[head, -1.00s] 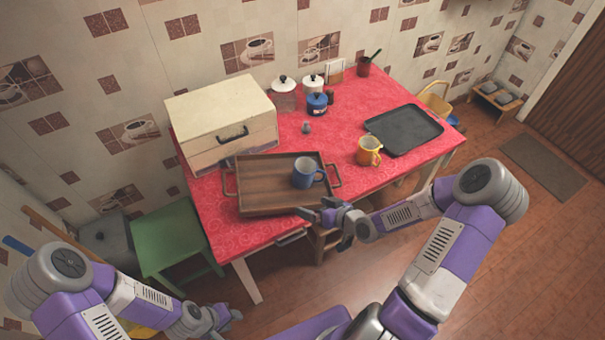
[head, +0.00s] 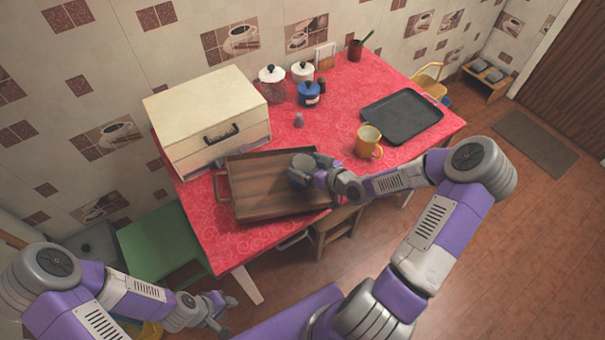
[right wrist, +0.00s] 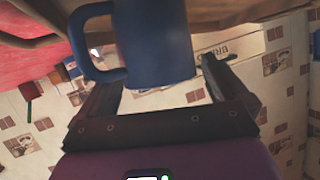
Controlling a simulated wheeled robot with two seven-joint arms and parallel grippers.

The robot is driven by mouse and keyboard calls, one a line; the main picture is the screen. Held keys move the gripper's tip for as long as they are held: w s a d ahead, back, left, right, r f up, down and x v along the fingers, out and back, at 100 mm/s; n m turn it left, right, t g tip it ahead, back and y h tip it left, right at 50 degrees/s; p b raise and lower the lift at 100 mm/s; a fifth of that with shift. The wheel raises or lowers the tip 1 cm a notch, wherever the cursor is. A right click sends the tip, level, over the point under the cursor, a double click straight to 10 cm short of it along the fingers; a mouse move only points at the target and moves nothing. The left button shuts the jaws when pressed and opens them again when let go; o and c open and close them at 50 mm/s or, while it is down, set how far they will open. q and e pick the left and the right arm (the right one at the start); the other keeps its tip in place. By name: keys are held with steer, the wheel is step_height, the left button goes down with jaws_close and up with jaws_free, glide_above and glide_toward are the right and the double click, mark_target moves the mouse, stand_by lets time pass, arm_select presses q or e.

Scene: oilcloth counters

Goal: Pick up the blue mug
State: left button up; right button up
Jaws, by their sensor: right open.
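The blue mug (head: 299,169) stands upright on the wooden tray (head: 250,207), towards its right side. My right gripper (head: 318,173) has reached the mug from the right and partly covers it. In the right wrist view the mug (right wrist: 157,40) hangs in from the top edge, its handle to the left. The open fingers of my right gripper (right wrist: 155,82) lie apart, one towards each side of the mug; contact is not clear. My left gripper (head: 224,309) is low at the left, away from the table, with its fingers apart and empty.
A yellow mug (head: 368,141) and a black tray (head: 403,116) stand to the right on the red table. A cream box (head: 207,117) stands behind the wooden tray. A green stool (head: 160,240) is at left.

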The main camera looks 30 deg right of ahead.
steer(key=x, duration=0.2)
steer(key=shift+w+a+f, duration=0.1)
steer(key=shift+w+f, duration=0.15)
steer(key=shift+r, duration=0.1)
steer(key=c, duration=1.1)
